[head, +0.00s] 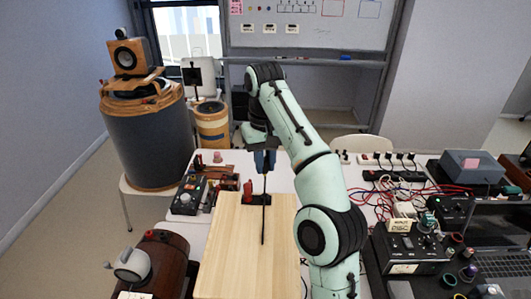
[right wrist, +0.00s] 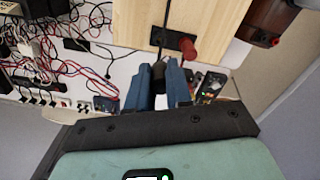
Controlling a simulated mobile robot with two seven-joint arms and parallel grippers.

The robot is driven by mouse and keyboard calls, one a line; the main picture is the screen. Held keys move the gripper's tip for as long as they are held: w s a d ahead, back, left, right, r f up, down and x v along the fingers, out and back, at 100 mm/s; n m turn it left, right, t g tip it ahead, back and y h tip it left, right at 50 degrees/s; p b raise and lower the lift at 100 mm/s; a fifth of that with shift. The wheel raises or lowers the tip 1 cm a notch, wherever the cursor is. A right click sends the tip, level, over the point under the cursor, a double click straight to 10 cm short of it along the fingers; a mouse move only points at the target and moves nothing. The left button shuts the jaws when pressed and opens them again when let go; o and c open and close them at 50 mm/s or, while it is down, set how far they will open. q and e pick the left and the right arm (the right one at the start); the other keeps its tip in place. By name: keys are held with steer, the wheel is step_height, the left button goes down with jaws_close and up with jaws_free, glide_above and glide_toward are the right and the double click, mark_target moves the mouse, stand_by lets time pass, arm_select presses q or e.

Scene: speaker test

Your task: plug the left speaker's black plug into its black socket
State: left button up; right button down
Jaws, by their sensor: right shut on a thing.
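A light wooden speaker cabinet (head: 232,255) stands at the front middle of the head view. A dark terminal plate with a red plug or post (head: 248,190) is at its far edge; the red part also shows in the right wrist view (right wrist: 187,48). My right gripper (head: 264,162) is just beyond that edge, its blue fingers shut on a black plug (right wrist: 158,72). A black cable (head: 263,222) runs from it over the cabinet. The black socket is not clear, and I cannot tell whether the plug touches it. My left gripper is not in view.
A brown cabinet (head: 172,262) stands at front left. A control box (head: 187,197) sits beside the light cabinet. Red and black cables, power strips (head: 392,176) and instruments (head: 410,250) crowd the right. A little white tabletop is bare behind the cabinet.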

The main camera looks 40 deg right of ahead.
mark_target(265, 173)
steer(key=shift+s+a+f, duration=0.1)
steer(key=shift+s+f, duration=0.05)
steer(key=shift+f, duration=0.35)
steer(key=shift+s+a+f, duration=0.1)
steer(key=shift+s+f, duration=0.05)
steer(key=shift+f, duration=0.35)
steer(key=shift+w+d+f, duration=0.1)
steer(key=shift+w+f, duration=0.05)
steer(key=shift+f, duration=1.75)
steer(key=shift+f+b, duration=0.35)
steer(key=shift+f, duration=0.8)
steer(key=c, duration=1)
jaws_free()
steer(key=shift+o, duration=0.2)
steer(key=shift+r, duration=0.1)
steer(key=shift+r+p, duration=0.4)
steer(key=shift+r, duration=3.35)
